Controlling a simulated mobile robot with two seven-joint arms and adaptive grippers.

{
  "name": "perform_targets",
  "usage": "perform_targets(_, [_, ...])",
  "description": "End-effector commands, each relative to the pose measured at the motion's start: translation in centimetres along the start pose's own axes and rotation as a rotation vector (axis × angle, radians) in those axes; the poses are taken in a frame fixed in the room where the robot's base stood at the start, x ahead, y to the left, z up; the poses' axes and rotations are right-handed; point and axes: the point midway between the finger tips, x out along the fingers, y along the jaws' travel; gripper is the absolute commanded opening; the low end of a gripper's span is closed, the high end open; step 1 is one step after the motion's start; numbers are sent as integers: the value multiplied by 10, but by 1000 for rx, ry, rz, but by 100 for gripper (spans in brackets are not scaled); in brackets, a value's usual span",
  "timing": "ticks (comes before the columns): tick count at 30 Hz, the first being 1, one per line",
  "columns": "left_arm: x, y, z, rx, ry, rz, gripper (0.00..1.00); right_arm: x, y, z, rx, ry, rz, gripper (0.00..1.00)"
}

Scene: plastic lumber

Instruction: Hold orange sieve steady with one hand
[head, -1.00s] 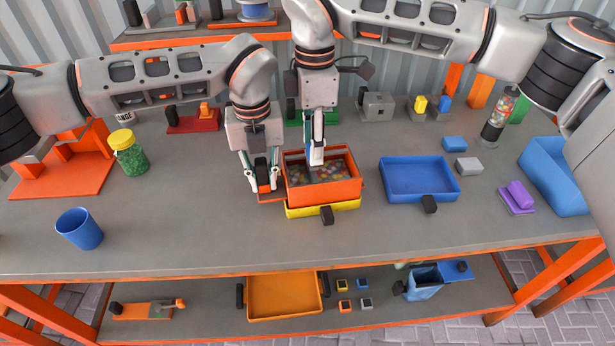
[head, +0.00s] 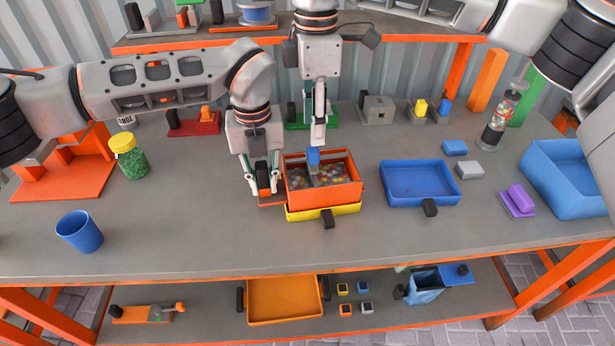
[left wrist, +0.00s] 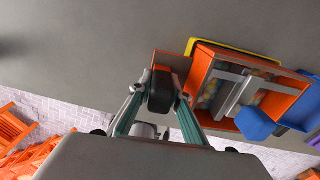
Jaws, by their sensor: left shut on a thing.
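The orange sieve (head: 348,196) sits on top of a yellow tray (head: 295,215) at the middle of the table and holds small multicoloured pieces. My left gripper (head: 263,188) is shut on the sieve's black handle, at its left side; the handle (left wrist: 161,92) shows between the fingers in the left wrist view. A grey tool with a blue grip (head: 313,157) stands in the sieve; its grey bars (left wrist: 232,88) cross the inside. My right gripper (head: 318,138) is just above the blue grip, fingers pointing down and seen edge-on, so its opening is unclear.
A blue tray (head: 420,198) lies to the right, with a purple block (head: 520,198) and a large blue bin (head: 568,180) beyond. A blue cup (head: 79,230) and a green jar with a yellow lid (head: 129,154) stand at the left. The front middle table is clear.

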Motion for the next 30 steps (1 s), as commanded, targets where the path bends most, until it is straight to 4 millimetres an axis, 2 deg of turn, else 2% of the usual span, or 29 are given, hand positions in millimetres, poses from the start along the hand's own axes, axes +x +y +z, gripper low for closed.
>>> perform_targets(9, [0,0,0,-1,0,1,0,0,0,0,0,0,0,40])
perform_targets(10, [0,0,0,-1,0,1,23,0,0,0,0,0,0,40])
perform_targets(12, [0,0,0,-1,0,1,37,0,0,0,0,0,0,40])
perform_targets(23, [-2,0,0,-1,-1,0,37,0,0,0,0,0,0,40])
perform_targets(26, [-10,0,1,0,-3,-1,37,0,0,0,0,0,0,40])
perform_targets(30, [-33,0,1,0,-5,-1,37,0,0,0,0,0,0,40])
